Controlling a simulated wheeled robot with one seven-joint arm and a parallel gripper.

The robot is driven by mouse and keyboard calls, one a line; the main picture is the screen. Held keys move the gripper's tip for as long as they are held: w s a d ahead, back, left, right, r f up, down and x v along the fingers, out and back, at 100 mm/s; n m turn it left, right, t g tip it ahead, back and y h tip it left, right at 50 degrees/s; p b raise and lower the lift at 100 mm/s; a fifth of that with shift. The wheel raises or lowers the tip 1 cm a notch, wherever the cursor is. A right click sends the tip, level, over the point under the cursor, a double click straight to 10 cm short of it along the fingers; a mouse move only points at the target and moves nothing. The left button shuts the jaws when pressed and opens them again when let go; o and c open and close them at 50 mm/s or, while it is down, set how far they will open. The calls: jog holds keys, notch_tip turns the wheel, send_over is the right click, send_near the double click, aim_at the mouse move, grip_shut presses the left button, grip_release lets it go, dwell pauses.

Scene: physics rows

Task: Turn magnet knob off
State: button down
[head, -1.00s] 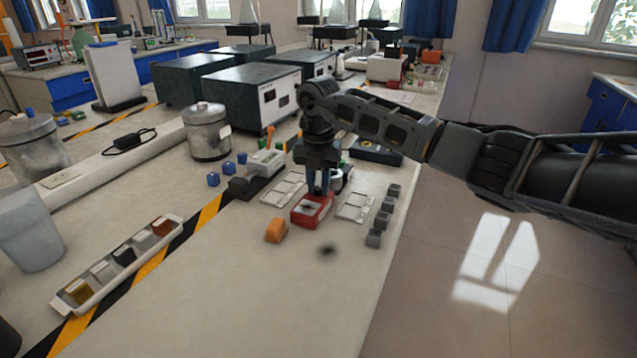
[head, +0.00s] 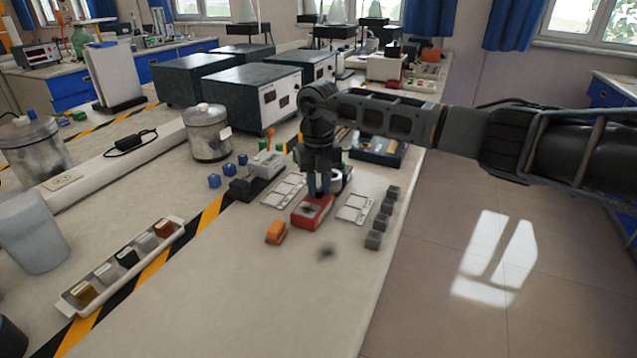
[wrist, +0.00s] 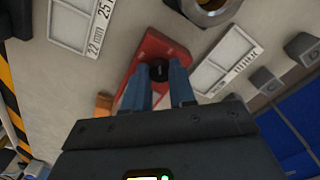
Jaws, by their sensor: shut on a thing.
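The magnet base is a red block (head: 313,211) on the bench, between two pale plates. A dark round knob (wrist: 158,71) sits on the red block (wrist: 154,47) in the wrist view. My gripper (head: 319,193) points down at the block, and its two blue fingers (wrist: 160,82) are shut on the knob, one on each side. In the head view the fingers hide most of the knob. Which way the knob is turned cannot be told.
Pale plates lie left (head: 284,190) and right (head: 355,208) of the red block. Several grey blocks (head: 380,222) line the bench's right edge. An orange block (head: 276,231) lies in front. A tray of samples (head: 72,302) is at lower left. The front bench surface is clear.

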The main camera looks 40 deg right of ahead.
aim_at(319, 190)
jog(key=n, duration=0.6)
jog(key=shift+d, duration=0.1)
jog(key=n, duration=0.6)
jog(key=shift+b, duration=0.3)
jog(key=c, duration=0.9)
grip_release()
notch_tip(319, 190, up, 8)
jog(key=shift+f, duration=0.1)
